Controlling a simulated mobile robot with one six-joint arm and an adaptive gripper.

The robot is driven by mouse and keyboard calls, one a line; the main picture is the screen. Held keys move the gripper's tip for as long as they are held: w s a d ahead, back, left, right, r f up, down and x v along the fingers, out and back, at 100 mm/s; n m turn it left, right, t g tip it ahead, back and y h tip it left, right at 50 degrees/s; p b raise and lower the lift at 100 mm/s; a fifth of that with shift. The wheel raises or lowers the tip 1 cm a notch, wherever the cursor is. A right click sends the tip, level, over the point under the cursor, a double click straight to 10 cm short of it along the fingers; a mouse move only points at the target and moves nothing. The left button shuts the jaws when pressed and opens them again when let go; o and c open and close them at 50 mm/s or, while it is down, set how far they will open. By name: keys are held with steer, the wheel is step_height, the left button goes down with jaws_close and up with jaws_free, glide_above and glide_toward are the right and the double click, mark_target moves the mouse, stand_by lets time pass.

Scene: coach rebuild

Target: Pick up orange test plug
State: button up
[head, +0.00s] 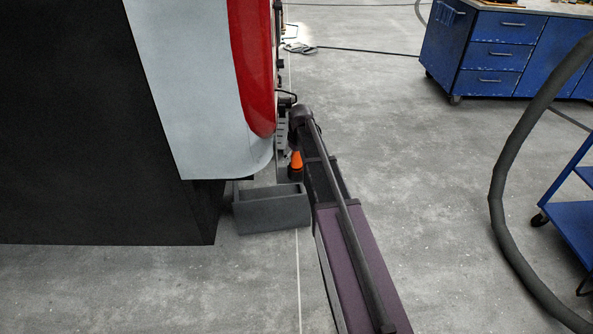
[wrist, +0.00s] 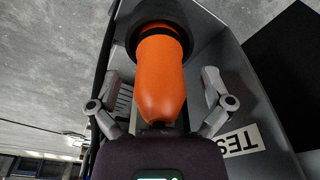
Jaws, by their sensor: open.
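The orange test plug (wrist: 162,80) is in the middle of the wrist view, a smooth orange body with a black ring at its far end. It also shows in the head view as a small orange cone (head: 296,160) on a dark base, just left of my arm. My gripper (wrist: 160,76) is open, with one finger on each side of the plug and gaps visible between the fingers and the orange body. In the head view my gripper cannot be made out clearly at the end of my arm.
A grey open box (head: 272,212) stands on the floor beside my arm, below the red and white coach body (head: 200,90). A label reading "TES" (wrist: 238,140) shows in the wrist view. A blue drawer cabinet (head: 495,55), blue cart (head: 570,205) and thick hose (head: 500,190) are right.

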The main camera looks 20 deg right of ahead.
steer(key=shift+f, duration=0.5)
steer(key=shift+r, duration=0.1)
jaws_close()
stand_by(0.3)
